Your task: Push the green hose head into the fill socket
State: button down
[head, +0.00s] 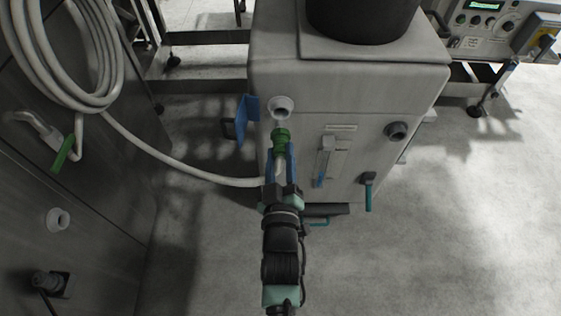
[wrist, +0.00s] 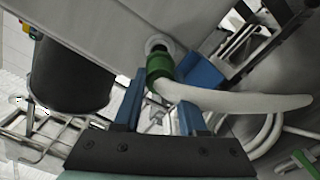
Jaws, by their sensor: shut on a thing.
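The green hose head (head: 281,141) is held in my gripper (head: 280,158), between its blue fingers. It points at the white round fill socket (head: 281,106) on the upper front of the pale cabinet. In the head view a short light tip shows between the green body and the socket. In the wrist view the hose head (wrist: 159,66) overlaps the lower edge of the socket (wrist: 156,43); I cannot tell whether the tip is inside. My gripper's fingers (wrist: 160,104) stand on either side in that view. The white hose (head: 190,170) trails off to the left.
A blue flap (head: 249,108) stands out left of the socket. The coiled hose and a green-handled valve (head: 64,153) are on the left panel.

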aim_at(281, 138)
jog(key=shift+w+b, duration=0.35)
jog(key=shift+w, duration=0.9)
jog(key=shift+w, duration=0.1)
jog(key=shift+w+b, duration=0.35)
jog(key=shift+w, duration=0.45)
jog(key=shift+w, duration=0.4)
jog(key=shift+c, duration=1.9)
grip_release()
